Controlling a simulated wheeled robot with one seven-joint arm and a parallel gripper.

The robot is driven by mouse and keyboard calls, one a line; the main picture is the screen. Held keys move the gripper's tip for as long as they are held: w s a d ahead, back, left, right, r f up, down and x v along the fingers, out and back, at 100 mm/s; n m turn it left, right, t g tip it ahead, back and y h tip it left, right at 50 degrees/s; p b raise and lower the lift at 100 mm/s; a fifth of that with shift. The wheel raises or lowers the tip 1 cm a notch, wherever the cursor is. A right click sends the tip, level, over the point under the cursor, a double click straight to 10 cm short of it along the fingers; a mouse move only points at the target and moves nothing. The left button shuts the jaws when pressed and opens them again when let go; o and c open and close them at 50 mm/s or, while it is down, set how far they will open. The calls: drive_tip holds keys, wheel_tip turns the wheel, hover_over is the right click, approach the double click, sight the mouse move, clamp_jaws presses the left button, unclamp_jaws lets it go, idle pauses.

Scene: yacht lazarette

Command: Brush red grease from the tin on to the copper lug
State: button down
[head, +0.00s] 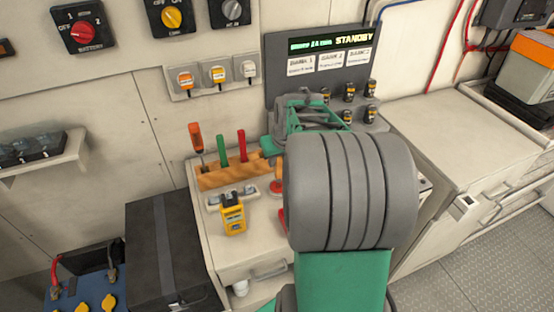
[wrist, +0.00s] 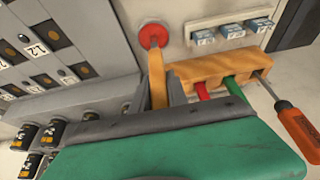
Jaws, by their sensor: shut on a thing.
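A small round tin with red contents (head: 276,187) stands on the bench, left of my arm in the head view. It also shows at the top middle of the wrist view (wrist: 152,35). My gripper (wrist: 168,97) is shut on a tan brush handle (wrist: 157,80). The brush's far end meets the red of the tin in the wrist view; whether it touches or only overlaps it I cannot tell. I cannot pick out the copper lug in either view.
A wooden rack (head: 228,177) holds a screwdriver and green and red tools close to the tin. A yellow meter (head: 233,215) lies in front. The grey display panel (head: 280,72) stands behind. A black box (head: 170,255) and blue battery (head: 88,290) are left. The right counter (head: 430,115) is clear.

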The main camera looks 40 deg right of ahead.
wheel_tip(320, 180, up, 7)
drive_tip(key=p, duration=0.4)
idle(0.5)
idle(0.6)
